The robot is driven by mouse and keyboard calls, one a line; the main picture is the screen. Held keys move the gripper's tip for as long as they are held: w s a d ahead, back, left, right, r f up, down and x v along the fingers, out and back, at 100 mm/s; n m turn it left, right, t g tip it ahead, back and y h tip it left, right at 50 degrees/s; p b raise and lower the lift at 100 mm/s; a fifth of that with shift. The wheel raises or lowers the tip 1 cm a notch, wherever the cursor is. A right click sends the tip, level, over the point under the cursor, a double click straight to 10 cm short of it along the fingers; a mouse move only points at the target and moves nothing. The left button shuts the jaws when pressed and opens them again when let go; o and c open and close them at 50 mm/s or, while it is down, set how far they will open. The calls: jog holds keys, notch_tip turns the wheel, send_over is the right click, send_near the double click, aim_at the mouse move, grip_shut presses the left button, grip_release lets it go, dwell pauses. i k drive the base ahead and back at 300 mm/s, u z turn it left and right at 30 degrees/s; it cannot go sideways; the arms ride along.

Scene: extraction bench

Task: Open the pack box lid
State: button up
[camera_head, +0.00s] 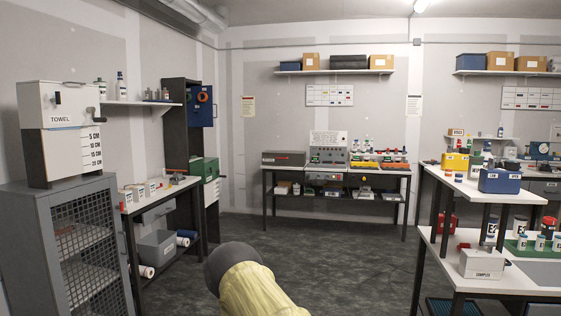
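No box here carries a readable pack label, so I cannot tell which one is the pack box. A closed grey box with a red strip (284,158) sits at the left of the back bench. A blue box with a label and handle (500,181) stands on the right table's upper shelf, and a white box labelled samples (481,264) stands on its lower surface. All look closed. A yellow and dark part of my arm shows at the bottom centre. My gripper is not in view.
A grey mesh cabinet (84,249) with a towel dispenser (60,132) stands at the left. A side bench (160,195) runs behind it. The right table (510,288) fills the right foreground. The dark floor (340,255) between them is clear up to the back bench.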

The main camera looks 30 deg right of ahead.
aim_at(268, 156)
jog(key=z, duration=0.2)
jog(key=i, duration=0.7)
jog(key=z, duration=0.8)
jog(key=i, duration=1.75)
jog(key=z, duration=0.65)
jog(key=i, duration=3.3)
jog(key=u, duration=0.6)
jog(key=i, duration=1.7)
jog(key=u, duration=0.45)
